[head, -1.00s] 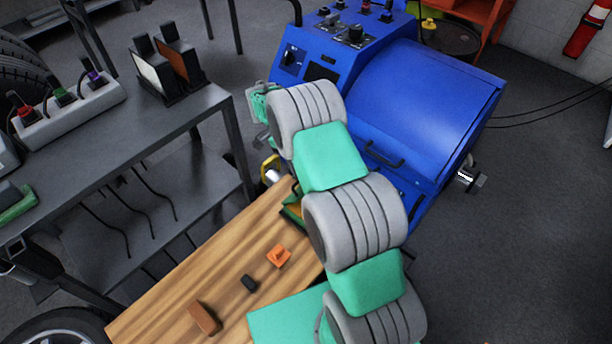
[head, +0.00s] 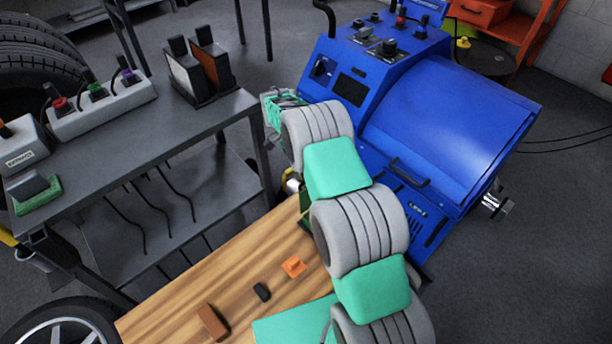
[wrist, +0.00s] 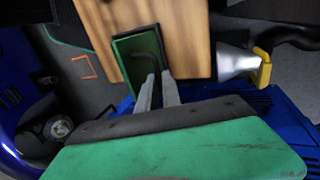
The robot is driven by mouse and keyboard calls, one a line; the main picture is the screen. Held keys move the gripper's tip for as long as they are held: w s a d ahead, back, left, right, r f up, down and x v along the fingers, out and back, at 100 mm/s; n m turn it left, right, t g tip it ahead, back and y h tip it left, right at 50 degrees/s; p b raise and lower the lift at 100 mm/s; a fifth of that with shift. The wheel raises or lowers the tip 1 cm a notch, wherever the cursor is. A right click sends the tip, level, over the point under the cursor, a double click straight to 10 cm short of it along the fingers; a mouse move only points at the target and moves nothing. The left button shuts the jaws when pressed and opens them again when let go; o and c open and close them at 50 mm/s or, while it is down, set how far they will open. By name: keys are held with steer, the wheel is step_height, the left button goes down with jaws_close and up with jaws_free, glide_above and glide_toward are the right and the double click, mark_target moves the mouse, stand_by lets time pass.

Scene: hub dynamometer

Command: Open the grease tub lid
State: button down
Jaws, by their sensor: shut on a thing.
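The grease tub (wrist: 128,47) appears in the wrist view as a green rectangular box with a dark rim, at the end of the wooden bench. A dark curved handle (wrist: 151,62) lies over its green top. My gripper (wrist: 160,78) has its two pale fingers close together at the handle's near end, shut on it. I cannot tell whether the lid is raised. In the head view my arm hides the fingers and nearly all of the tub; only a green sliver (head: 305,203) shows beside the arm.
The wooden bench (head: 215,275) carries an orange piece (head: 293,267), a small black piece (head: 262,292) and a brown block (head: 213,322). A blue machine (head: 440,110) stands behind my arm. A grey table (head: 150,135) stands left. A yellow-ended metal part (wrist: 240,62) is right of the tub.

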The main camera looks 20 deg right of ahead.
steer(key=shift+s+f, duration=0.35)
steer(key=c, duration=1.8)
jaws_free()
steer(key=shift+o, duration=1.4)
steer(key=shift+w+r, duration=0.2)
steer(key=shift+w+r, duration=0.1)
steer(key=p+v, duration=0.3)
steer(key=v, duration=0.4)
steer(key=shift+r, duration=0.25)
steer(key=shift+w, duration=0.1)
